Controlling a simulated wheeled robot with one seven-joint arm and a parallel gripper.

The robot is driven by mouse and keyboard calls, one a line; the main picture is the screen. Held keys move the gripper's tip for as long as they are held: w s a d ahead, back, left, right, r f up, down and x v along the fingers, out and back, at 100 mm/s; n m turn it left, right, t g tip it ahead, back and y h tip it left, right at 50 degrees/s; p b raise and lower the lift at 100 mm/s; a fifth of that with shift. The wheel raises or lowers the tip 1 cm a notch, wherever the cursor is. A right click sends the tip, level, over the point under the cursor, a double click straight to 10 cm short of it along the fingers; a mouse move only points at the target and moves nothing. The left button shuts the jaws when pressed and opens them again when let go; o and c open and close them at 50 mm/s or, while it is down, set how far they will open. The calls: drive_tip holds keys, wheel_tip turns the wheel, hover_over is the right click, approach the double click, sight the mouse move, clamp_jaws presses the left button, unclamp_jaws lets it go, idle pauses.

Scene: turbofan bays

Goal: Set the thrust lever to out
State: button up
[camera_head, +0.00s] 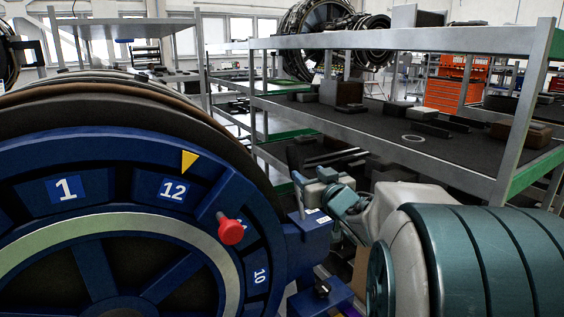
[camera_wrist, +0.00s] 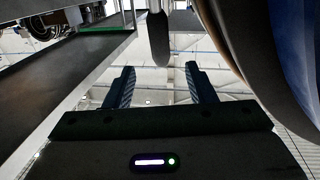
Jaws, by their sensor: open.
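My gripper (camera_wrist: 159,70) shows in the wrist view with its two dark ribbed fingers apart and nothing between them that they touch. A dark, round-ended bar (camera_wrist: 158,38) shows beyond the fingertips, in line with the gap; I cannot tell for sure that it is the thrust lever. In the head view, a red knob (camera_head: 231,231) sticks out from the blue numbered ring (camera_head: 120,160) of the engine. A blue box-like bracket (camera_head: 312,235) stands at the ring's right side. My arm reaches past this side, and its gripper is not clear there.
A yellow triangle (camera_head: 189,161) sits above the number 12 on the ring. A metal shelf rack (camera_head: 400,150) with dark blocks stands behind and right of my arm. The engine's curved side (camera_wrist: 245,50) lies close to the right of my gripper in the wrist view.

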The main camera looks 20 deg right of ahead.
sight(294, 161)
drive_tip(key=w, duration=1.3)
drive_tip(key=shift+a+p, duration=0.3)
drive_tip(key=shift+p, duration=0.05)
drive_tip(key=shift+c, duration=0.3)
clamp_jaws()
